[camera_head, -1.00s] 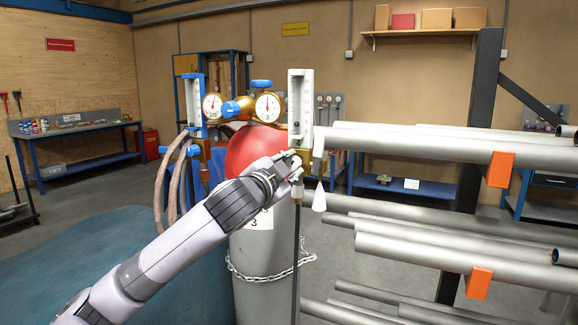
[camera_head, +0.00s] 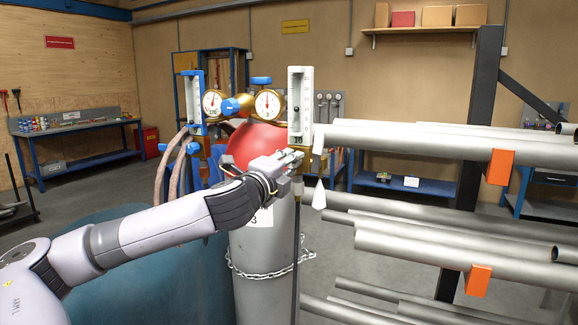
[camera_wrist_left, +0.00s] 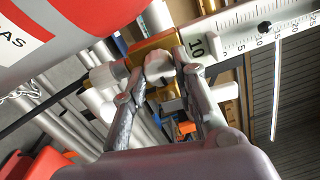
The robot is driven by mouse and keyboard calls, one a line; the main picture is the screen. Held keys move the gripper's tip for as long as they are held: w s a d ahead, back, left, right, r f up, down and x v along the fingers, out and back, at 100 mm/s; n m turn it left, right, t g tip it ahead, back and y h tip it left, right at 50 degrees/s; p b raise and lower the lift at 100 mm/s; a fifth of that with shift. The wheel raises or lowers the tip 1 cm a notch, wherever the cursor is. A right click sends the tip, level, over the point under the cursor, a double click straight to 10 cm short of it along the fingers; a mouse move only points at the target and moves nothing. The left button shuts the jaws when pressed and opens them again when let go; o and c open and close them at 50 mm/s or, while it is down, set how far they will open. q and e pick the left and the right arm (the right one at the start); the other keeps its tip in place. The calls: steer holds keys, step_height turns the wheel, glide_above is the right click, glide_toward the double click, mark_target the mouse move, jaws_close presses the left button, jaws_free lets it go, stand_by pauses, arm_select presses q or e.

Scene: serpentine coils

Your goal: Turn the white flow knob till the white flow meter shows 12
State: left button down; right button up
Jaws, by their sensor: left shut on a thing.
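The white flow meter (camera_head: 300,95) stands upright right of the round gauge in the head view. In the left wrist view its scale (camera_wrist_left: 252,38) runs slanting to the upper right, with a large "10" at its base. A dark float (camera_wrist_left: 264,28) sits in the tube beyond the 5 mark; the exact reading is unclear. The white flow knob (camera_wrist_left: 158,66) is at the brass base of the meter. My left gripper (camera_head: 290,159) is shut on this knob, one finger on each side. In the head view the gripper mostly hides the knob. My right gripper is not in view.
A blue-framed flow meter (camera_head: 192,98) and two round gauges (camera_head: 268,103) are at the left. The red-topped grey cylinder (camera_head: 262,265) with a chain is below. Long metal pipes (camera_head: 420,140) on a rack lie close at the right. A dark hose hangs under the meter.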

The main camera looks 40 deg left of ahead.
arm_select(q)
steer(key=shift+f+m, duration=0.15)
steer(key=shift+m, duration=0.85)
steer(key=c, duration=1.3)
jaws_free()
steer(key=shift+s+d, duration=0.1)
steer(key=v, duration=0.7)
steer(key=shift+s, duration=0.15)
